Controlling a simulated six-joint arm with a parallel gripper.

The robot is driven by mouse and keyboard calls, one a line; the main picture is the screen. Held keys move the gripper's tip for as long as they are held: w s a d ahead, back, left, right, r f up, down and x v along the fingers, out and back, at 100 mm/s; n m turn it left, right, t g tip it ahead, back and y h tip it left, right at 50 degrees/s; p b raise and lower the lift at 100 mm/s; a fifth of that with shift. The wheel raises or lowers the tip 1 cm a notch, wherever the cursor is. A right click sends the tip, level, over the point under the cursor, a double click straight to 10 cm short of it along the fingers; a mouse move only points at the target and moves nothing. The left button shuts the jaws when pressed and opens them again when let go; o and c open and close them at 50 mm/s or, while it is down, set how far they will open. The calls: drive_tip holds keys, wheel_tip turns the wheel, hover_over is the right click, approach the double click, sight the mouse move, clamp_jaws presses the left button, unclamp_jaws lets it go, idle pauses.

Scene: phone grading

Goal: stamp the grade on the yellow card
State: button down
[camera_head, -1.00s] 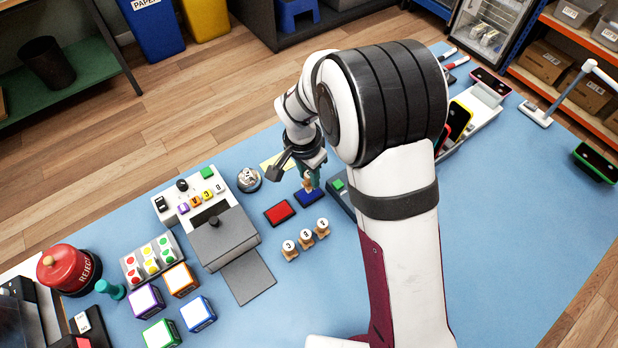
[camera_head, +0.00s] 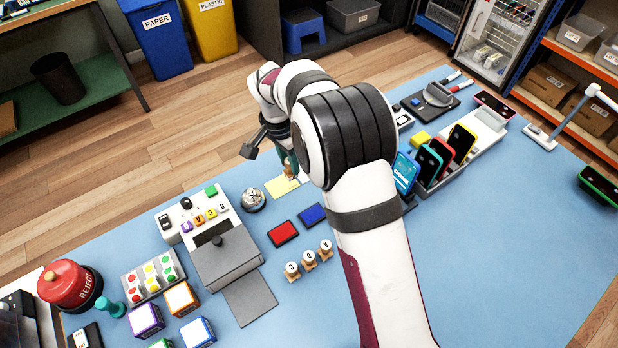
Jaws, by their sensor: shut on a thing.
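The yellow card (camera_head: 279,187) lies on the blue table mat, partly hidden behind my gripper and arm. My gripper (camera_head: 289,160) is over the card's right side, mostly hidden by my own arm. It is shut on a wooden stamp (camera_head: 289,169), which stands at the card. I cannot tell whether the stamp's face touches the card. A red ink pad (camera_head: 283,234) and a blue ink pad (camera_head: 312,215) lie in front of the card. Several wooden stamps with numbered tops (camera_head: 309,258) stand in a row in front of the pads.
A silver bell (camera_head: 253,199) stands just left of the card. A grey machine with coloured keys (camera_head: 219,250) is further left. Phones in a rack (camera_head: 436,158) stand to the right of my arm. The front right of the mat (camera_head: 490,270) is clear.

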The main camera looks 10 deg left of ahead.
drive_tip(key=w+a, duration=0.2)
drive_tip(key=a, duration=0.1)
hover_over(284, 183)
drive_tip(key=shift+s+a+f, duration=0.1)
drive_tip(key=shift+s+f, duration=0.1)
drive_tip(key=shift+f, duration=1.45)
drive_tip(key=shift+s+a+f, duration=0.1)
drive_tip(key=shift+s+f, duration=0.05)
drive_tip(key=shift+f, duration=1.45)
drive_tip(key=shift+f, duration=0.55)
drive_tip(key=shift+r, duration=0.1)
wheel_tip(284, 183, up, 7)
